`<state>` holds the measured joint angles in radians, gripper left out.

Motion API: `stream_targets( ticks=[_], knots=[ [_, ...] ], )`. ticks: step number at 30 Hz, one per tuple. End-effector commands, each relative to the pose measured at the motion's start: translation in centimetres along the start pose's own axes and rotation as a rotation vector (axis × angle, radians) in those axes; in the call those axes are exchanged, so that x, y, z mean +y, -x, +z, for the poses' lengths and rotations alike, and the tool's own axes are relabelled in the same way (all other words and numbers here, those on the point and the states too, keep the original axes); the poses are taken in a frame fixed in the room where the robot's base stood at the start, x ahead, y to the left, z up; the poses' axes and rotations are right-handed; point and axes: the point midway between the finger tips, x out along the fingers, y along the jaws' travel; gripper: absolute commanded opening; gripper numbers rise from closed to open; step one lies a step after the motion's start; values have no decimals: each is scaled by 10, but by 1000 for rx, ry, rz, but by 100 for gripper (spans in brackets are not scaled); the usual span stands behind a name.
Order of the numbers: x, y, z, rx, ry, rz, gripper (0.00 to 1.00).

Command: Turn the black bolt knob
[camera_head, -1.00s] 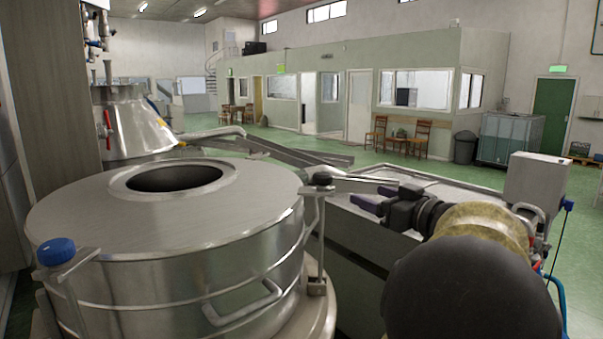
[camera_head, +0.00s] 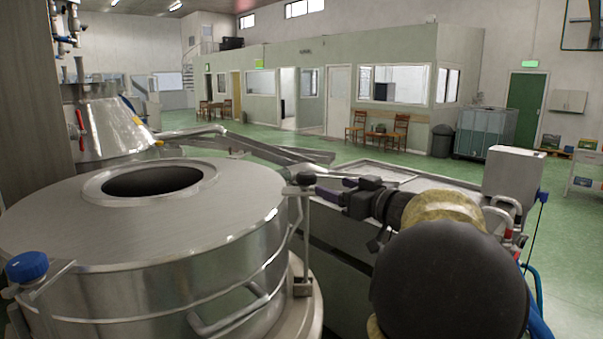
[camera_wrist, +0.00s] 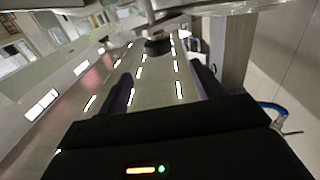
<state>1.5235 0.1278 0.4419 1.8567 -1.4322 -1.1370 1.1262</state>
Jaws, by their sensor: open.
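The black bolt knob (camera_head: 305,179) sits on top of an upright metal bolt at the right rim of the round steel vessel (camera_head: 130,225). In the wrist view the dark knob (camera_wrist: 158,46) shows near the top, ahead of the gap between my fingers. My gripper (camera_head: 332,189) is open, with its purple-grey fingers pointing left at the knob from just to its right. In the wrist view the two dark fingers of my gripper (camera_wrist: 162,75) stand apart with nothing between them. I cannot tell whether a fingertip touches the knob.
A similar bolt with a blue knob (camera_head: 27,267) stands at the vessel's left front rim. A curved handle (camera_head: 232,312) juts from the vessel's side. A steel trough (camera_head: 430,182) lies behind my arm, with a grey box (camera_head: 512,175) at right. Green floor is open beyond.

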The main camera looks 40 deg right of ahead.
Motion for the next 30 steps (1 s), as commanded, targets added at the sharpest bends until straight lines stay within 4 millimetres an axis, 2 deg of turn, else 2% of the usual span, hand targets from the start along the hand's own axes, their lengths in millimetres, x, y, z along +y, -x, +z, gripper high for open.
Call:
stream_targets(
  ticks=[21,25,30],
  knots=[
    [-2,-123,-1,2,-1,-5,66],
    [-6,-133,-1,1,-1,-10,66],
    [-3,-132,0,0,0,-4,66]
  ],
)
